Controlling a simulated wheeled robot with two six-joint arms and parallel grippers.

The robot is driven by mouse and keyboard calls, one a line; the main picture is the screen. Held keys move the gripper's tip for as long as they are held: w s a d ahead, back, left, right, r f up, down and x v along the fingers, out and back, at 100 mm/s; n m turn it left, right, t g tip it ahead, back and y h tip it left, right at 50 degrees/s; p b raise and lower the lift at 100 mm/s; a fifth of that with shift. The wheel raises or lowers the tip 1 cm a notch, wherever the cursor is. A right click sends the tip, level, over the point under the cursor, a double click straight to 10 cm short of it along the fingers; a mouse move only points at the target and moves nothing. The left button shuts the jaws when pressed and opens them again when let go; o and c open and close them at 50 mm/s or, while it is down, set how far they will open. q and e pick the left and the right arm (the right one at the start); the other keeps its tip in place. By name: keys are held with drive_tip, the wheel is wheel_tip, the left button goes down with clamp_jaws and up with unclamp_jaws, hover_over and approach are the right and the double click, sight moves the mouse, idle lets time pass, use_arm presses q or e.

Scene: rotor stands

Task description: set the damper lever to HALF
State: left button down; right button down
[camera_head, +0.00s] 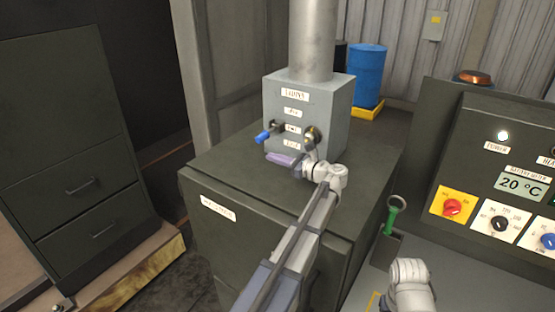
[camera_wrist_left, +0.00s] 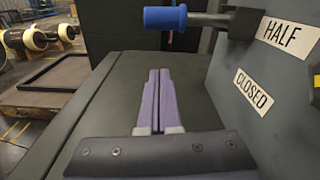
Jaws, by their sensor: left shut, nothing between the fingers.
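The damper box (camera_head: 340,105) is a grey housing under a vertical pipe, with labels on its front. The damper lever (camera_head: 263,137) has a blue grip and a dark shaft, sticking out from the box's left side. In the left wrist view, the lever (camera_wrist_left: 165,18) is at the top, its shaft's base beside the HALF label (camera_wrist_left: 289,33). The CLOSED label (camera_wrist_left: 253,92) is lower. My left gripper (camera_head: 280,159) is shut and empty, its purple fingers below the lever and apart from it. They also show in the left wrist view (camera_wrist_left: 159,74). My right gripper is not in view.
A control panel (camera_head: 470,140) stands at the right, with a green-handled tool (camera_head: 391,215) in a holder nearby. A blue drum (camera_head: 367,70) is behind. Drawers (camera_head: 80,190) stand at the left.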

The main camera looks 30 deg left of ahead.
use_arm(q)
drive_tip(key=d, duration=0.6)
drive_tip(key=s+d+r, duration=0.1)
drive_tip(key=d, duration=0.2)
drive_tip(key=shift+d+p, duration=0.2)
drive_tip(key=shift+p, duration=0.15)
drive_tip(key=shift+d+f, duration=0.1)
